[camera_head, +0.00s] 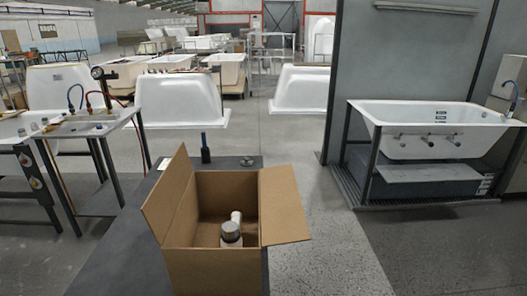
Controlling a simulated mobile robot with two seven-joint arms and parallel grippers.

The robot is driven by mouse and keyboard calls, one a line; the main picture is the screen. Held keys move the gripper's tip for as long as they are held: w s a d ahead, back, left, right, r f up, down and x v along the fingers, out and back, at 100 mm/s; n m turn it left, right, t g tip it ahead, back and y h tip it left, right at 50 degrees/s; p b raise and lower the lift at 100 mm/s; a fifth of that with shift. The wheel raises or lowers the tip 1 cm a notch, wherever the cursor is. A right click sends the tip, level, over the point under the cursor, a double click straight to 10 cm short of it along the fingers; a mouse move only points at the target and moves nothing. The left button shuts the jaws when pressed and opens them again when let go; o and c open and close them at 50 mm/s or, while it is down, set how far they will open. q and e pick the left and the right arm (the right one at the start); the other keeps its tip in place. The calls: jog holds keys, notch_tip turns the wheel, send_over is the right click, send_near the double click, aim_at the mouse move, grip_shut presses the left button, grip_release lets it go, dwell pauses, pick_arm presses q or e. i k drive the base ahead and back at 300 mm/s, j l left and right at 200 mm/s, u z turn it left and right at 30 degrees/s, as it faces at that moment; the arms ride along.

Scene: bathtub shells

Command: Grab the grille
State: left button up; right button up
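A small round grey metal piece (250,161) lies flat on the dark table behind the box; it looks like a drain grille, but it is too small to be sure. An open cardboard box (183,222) stands in front of it on the same table, flaps spread. Inside the box is a white fitting with a grey round top (231,234), partly hidden by the front wall. Neither of my grippers is in view.
A dark upright bottle-like object (205,150) stands left of the round piece. The dark table (125,250) is bare left of the box. A bathtub on a stand (430,125) is at the right.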

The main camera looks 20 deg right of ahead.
aim_at(246, 161)
jog(key=i+l, duration=0.15)
jog(key=l, duration=0.2)
jog(key=i+l, duration=0.15)
jog(key=l, duration=0.2)
jog(key=i+l, duration=0.2)
jog(key=l, duration=0.15)
jog(key=i+l, duration=0.15)
jog(key=l, duration=0.2)
jog(key=i+l, duration=0.15)
jog(key=l, duration=0.25)
jog(key=i+l, duration=0.15)
jog(key=l, duration=0.2)
